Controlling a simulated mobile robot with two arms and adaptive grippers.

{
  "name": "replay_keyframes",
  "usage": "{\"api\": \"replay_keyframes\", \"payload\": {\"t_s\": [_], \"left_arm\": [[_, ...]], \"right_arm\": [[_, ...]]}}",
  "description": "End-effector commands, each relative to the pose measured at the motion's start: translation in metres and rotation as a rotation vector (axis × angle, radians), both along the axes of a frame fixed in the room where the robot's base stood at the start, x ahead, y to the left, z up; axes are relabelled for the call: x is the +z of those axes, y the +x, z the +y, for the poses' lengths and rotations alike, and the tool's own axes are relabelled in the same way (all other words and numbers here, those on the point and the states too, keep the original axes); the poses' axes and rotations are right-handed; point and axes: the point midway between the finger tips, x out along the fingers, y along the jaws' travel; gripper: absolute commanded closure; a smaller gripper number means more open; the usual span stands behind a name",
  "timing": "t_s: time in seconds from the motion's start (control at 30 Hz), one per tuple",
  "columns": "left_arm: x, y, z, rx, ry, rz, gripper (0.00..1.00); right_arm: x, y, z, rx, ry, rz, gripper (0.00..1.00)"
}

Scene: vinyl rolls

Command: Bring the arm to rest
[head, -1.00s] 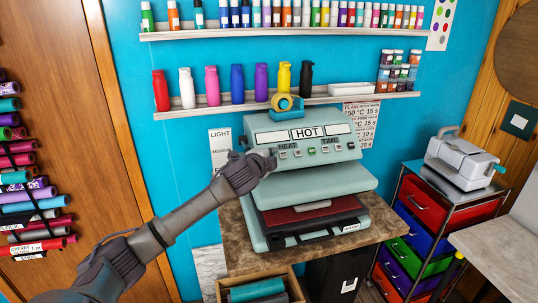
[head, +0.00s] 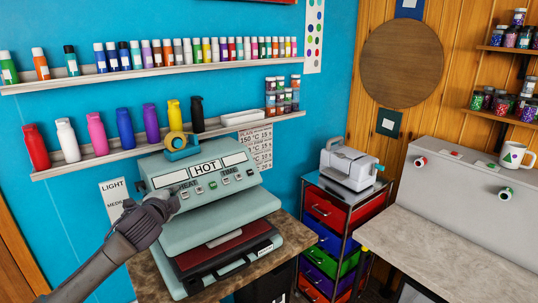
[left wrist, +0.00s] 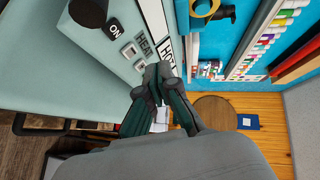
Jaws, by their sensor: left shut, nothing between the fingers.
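My left gripper (head: 168,203) is in front of the left end of the control panel of the pale green heat press (head: 225,210). It is shut and empty. In the left wrist view the fingertips (left wrist: 158,72) are together beside the panel's HEAT label and switches. I cannot tell whether they touch the panel. The panel reads HOT, HEAT and TIME. The press has a dark red pad (head: 209,249) in its lower part. My right gripper is not in view.
The press stands on a brown counter (head: 291,238). Shelves of bottles (head: 150,122) line the blue wall behind it. A tape dispenser (head: 180,146) sits on the press. To the right are a drawer cart (head: 333,213) with a grey machine (head: 348,168) and a pale worktop (head: 450,255).

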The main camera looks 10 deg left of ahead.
Motion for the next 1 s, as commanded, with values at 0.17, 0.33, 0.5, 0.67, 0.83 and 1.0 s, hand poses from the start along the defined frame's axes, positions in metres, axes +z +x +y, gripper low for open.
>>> {"api": "replay_keyframes", "payload": {"t_s": [0.17,0.33,0.5,0.67,0.83,1.0], "left_arm": [[-0.042,-0.017,-0.03,-0.007,-0.086,0.063,1.0],[-0.127,-0.077,-0.092,0.022,-0.306,0.221,1.0],[-0.198,-0.169,-0.148,0.128,-0.567,0.409,1.0],[-0.233,-0.249,-0.176,0.267,-0.755,0.549,1.0],[-0.247,-0.31,-0.191,0.394,-0.88,0.648,1.0],[-0.253,-0.359,-0.2,0.513,-0.971,0.724,1.0]], "right_arm": [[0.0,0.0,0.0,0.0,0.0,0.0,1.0],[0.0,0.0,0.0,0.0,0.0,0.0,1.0],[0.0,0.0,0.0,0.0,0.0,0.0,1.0],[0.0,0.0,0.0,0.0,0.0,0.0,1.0],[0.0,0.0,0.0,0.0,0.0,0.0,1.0],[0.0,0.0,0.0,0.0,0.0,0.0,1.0]]}}
